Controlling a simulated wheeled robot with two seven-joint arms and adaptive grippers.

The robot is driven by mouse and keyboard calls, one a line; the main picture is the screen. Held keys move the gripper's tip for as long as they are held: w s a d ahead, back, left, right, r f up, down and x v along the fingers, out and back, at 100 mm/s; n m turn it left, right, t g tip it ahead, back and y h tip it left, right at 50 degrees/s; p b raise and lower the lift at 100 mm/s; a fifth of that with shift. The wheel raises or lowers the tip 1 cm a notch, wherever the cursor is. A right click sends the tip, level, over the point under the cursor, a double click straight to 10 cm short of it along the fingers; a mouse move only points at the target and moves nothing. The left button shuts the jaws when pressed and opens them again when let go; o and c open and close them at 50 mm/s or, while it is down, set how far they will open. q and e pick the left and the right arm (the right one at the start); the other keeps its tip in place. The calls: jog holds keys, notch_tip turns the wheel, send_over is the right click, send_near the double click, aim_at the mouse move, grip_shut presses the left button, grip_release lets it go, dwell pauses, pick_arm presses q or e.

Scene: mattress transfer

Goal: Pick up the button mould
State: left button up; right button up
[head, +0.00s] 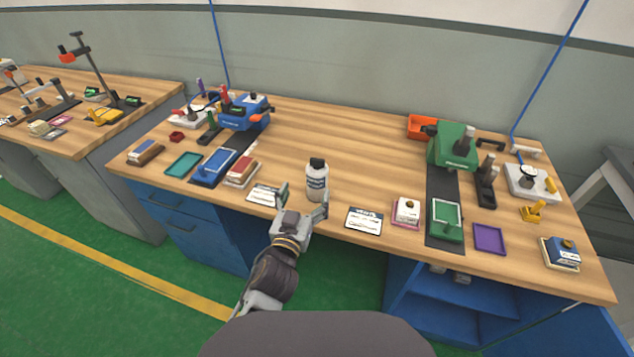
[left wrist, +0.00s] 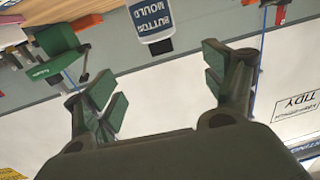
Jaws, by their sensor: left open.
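The button mould is a white bottle with a dark cap and a blue label (head: 317,182). It stands upright near the front edge of the wooden bench. In the left wrist view, the button mould (left wrist: 152,18) is cut off by the top edge and its label reads "BUTTON MOULD". My left gripper (head: 303,203) is open and empty, at the bench's front edge just in front of the bottle. In the left wrist view its spread fingers (left wrist: 157,85) frame a gap, with the bottle beyond them. My right gripper is not in view.
White cards lie left (head: 267,195) and right (head: 364,220) of the bottle. A blue machine (head: 245,112) stands at back left and a green machine (head: 452,145) at right. A brown-and-white stack (head: 241,172) and a teal tray (head: 184,163) lie left. The bench behind the bottle is clear.

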aim_at(311, 181)
pick_arm(q)
jog(key=x, duration=0.7)
jog(key=shift+w+p, duration=0.1)
jog(key=shift+p, duration=0.25)
jog(key=shift+w+d, duration=0.2)
jog(key=shift+w, duration=0.3)
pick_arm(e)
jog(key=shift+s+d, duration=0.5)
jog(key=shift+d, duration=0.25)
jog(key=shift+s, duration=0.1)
